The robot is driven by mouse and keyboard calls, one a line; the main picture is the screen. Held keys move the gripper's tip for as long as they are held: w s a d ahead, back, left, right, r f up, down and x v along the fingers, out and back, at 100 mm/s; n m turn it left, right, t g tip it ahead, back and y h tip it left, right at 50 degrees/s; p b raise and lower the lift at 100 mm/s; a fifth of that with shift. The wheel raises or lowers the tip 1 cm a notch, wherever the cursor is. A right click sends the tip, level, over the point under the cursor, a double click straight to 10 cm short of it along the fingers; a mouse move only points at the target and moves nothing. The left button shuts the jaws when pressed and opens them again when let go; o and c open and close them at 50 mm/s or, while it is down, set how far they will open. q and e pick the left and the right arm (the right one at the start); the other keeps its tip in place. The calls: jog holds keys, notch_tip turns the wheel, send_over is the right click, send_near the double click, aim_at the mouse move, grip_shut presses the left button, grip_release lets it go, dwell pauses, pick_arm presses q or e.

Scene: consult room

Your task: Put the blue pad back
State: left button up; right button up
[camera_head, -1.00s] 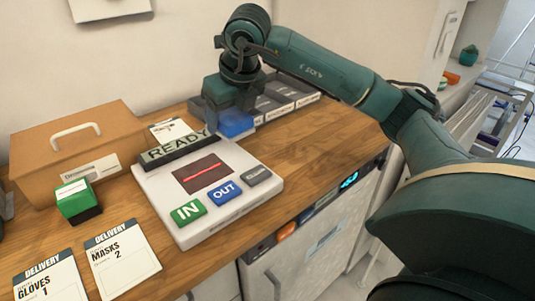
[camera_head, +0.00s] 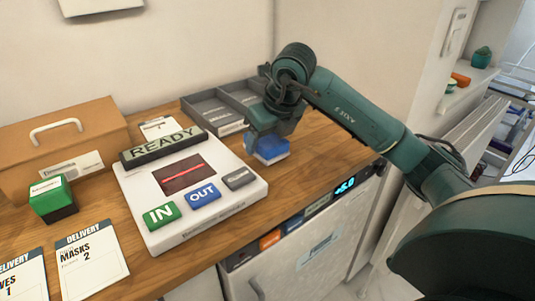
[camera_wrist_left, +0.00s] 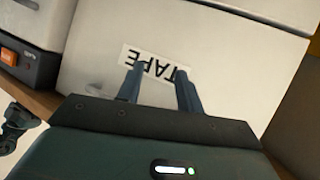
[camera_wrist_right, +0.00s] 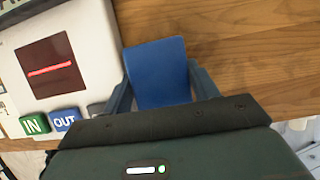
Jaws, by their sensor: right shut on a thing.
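The blue pad (camera_head: 270,150), with a pale lower part, is in my right gripper (camera_head: 268,143), right of the white scanner box. The right wrist view shows the pad (camera_wrist_right: 160,75) between the two fingers of the right gripper (camera_wrist_right: 162,88). Whether its underside touches the counter, I cannot tell. The grey divided tray (camera_head: 190,99) stands behind, against the wall, left of the right gripper. My arm hides part of its right end. My left gripper (camera_wrist_left: 158,88) shows only in the left wrist view, its fingers apart and empty before a white face labelled TAPE (camera_wrist_left: 155,65).
The white box (camera_head: 225,215) with IN and OUT buttons and a READY sign (camera_head: 163,146) stands mid-counter. A brown case (camera_head: 95,125), a green block (camera_head: 50,195) and delivery cards (camera_head: 90,262) are on the left. Bare wood (camera_head: 330,150) lies right of the pad.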

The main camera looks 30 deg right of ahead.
jog(key=shift+f, duration=1.85)
jog(key=shift+f+b, duration=0.25)
jog(key=shift+b, duration=0.05)
jog(key=o, duration=0.7)
jog(key=shift+r, duration=0.1)
jog(key=shift+c, duration=0.2)
jog(key=shift+s+r, duration=0.1)
jog(key=shift+r, duration=0.45)
jog(key=p+v, duration=0.1)
jog(key=v, duration=1)
jog(key=shift+r, duration=0.1)
